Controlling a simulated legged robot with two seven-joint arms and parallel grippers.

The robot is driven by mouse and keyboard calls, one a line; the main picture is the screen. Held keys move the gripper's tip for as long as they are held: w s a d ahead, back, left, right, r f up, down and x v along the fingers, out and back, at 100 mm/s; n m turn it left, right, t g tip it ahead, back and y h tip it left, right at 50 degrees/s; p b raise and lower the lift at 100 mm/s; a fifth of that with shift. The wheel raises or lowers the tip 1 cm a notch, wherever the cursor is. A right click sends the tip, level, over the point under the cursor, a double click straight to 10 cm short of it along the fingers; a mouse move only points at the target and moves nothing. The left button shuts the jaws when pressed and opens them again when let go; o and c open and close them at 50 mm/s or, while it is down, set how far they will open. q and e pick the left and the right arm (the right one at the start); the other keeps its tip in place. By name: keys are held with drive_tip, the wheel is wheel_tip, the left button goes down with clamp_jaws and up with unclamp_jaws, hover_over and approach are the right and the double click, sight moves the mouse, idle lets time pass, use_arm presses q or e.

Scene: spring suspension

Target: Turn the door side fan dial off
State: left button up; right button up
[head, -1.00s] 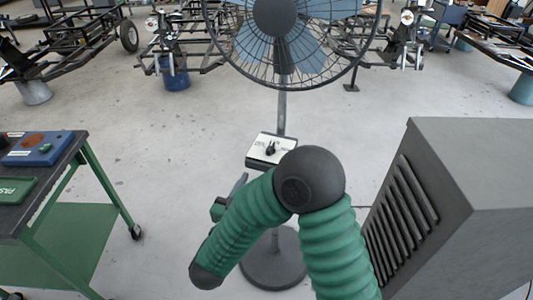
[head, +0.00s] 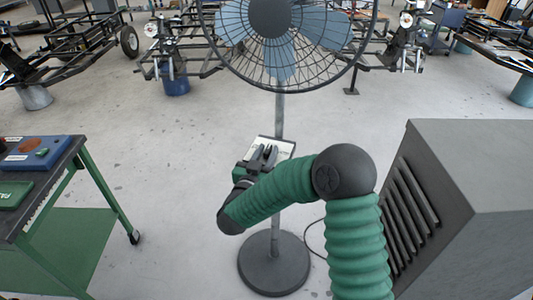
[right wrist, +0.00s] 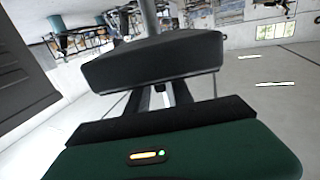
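The pedestal fan (head: 270,15) stands in front of me with its dial box (head: 285,147) on the pole; the box has a white top panel. My right gripper (head: 264,154) reaches over the near left part of this box in the head view. Its two fingers are a little apart, and they cover the place of the dial. In the right wrist view the fingers (right wrist: 158,97) also show apart, reaching toward the dark box (right wrist: 150,55). I cannot tell whether they touch the dial, which is hidden. My left gripper is out of view.
A grey vented cabinet (head: 470,180) stands close on the right of my right arm. A green cart (head: 75,215) with a blue box (head: 32,150) on it stands at the left. The fan's round base (head: 273,265) and its cable are on the floor. Vehicle frames stand behind.

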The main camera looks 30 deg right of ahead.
drive_tip(key=shift+a, duration=0.1)
clamp_jaws()
